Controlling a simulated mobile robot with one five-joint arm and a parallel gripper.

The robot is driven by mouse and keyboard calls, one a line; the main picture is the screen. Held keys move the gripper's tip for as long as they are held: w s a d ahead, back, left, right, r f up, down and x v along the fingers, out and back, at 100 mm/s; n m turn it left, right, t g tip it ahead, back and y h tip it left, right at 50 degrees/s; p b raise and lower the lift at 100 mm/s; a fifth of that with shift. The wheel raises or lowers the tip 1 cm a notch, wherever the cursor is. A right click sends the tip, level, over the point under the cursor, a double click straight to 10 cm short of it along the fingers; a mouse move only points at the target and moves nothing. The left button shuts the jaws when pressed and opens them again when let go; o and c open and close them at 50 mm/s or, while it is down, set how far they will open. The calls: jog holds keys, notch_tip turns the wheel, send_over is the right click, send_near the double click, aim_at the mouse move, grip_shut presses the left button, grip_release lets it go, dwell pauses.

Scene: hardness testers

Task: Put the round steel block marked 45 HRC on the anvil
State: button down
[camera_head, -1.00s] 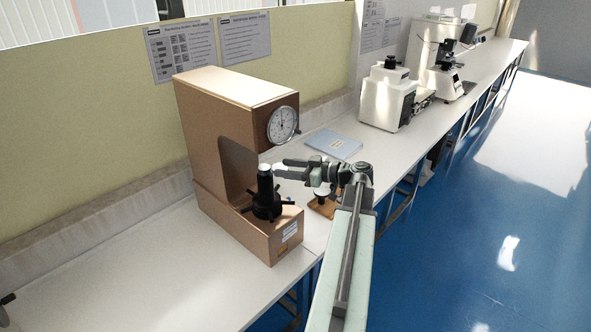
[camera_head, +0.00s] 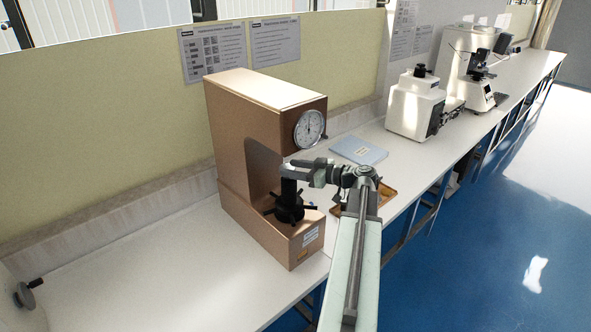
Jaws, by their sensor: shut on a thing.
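A brown hardness tester (camera_head: 240,130) with a round dial (camera_head: 309,129) stands on the bench. Its black anvil post (camera_head: 289,190), with a spoked handwheel (camera_head: 289,208) at its foot, rises in front of the tester's throat. My gripper (camera_head: 288,171) is at the top of the post, coming from the right, and hides the anvil's top face. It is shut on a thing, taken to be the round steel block. The block is hidden by the fingers, so I cannot read its marking or tell whether it touches the anvil.
A wooden tray (camera_head: 386,194) lies right of the tester, partly behind my arm. A blue-grey booklet (camera_head: 359,150) lies behind it. White instruments (camera_head: 415,105) stand further along the bench. The bench left of the tester (camera_head: 150,265) is mostly clear.

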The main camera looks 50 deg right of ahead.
jog(key=shift+f, duration=0.15)
dwell(0.4)
jog(key=c, duration=0.6)
grip_release()
jog(key=shift+c, duration=0.8)
jog(key=f+v, duration=0.1)
jog(key=v, duration=0.6)
jog(key=shift+r, duration=0.15)
